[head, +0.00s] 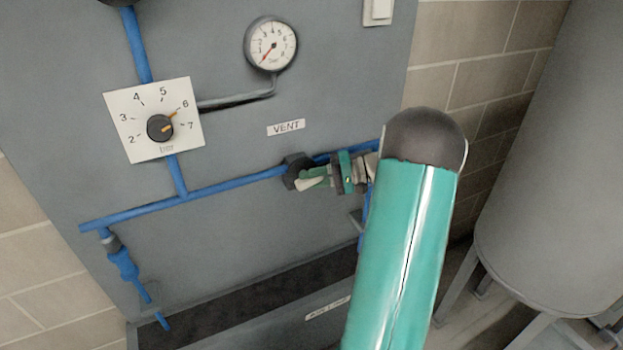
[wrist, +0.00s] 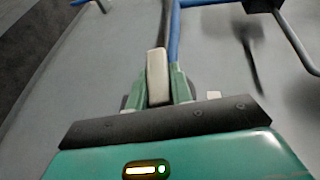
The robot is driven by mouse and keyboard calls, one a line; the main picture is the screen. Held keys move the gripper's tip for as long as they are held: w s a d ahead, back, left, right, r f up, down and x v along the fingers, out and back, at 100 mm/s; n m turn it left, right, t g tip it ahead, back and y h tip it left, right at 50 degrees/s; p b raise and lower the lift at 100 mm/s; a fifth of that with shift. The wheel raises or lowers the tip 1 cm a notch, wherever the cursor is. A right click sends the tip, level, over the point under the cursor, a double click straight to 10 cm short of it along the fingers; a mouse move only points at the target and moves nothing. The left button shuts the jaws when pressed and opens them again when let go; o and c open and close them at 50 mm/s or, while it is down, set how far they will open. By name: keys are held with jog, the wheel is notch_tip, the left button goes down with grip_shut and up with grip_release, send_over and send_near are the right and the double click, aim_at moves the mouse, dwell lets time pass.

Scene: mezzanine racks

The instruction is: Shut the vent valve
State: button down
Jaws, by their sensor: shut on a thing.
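The vent valve (head: 294,168) is a black body on the blue pipe, below the "VENT" label (head: 286,127) in the head view. Its cream lever end (head: 306,184) shows beside the green fingers of my gripper (head: 318,177). In the wrist view the cream lever end (wrist: 157,75) sits between the two green fingers of my gripper (wrist: 158,88), which are shut on it. The fingers and my arm hide part of the lever and pipe, so the lever's exact angle to the pipe is hard to tell.
A round gauge (head: 271,44) has its red needle at the low end. A regulator knob (head: 160,128) points near 6. A trough (head: 240,312) lies below the grey panel (head: 240,235). A large grey tank (head: 560,170) stands at the right.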

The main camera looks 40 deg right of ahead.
jog(key=shift+f+m+t+y, duration=0.1)
jog(key=shift+m+t+y, duration=0.3)
jog(key=shift+t+y, duration=0.4)
jog(key=c, duration=1.2)
grip_release()
jog(key=shift+c, duration=0.2)
jog(key=v, duration=1.3)
jog(key=shift+s+d, duration=0.15)
jog(key=shift+d, duration=0.2)
jog(key=shift+f, duration=0.1)
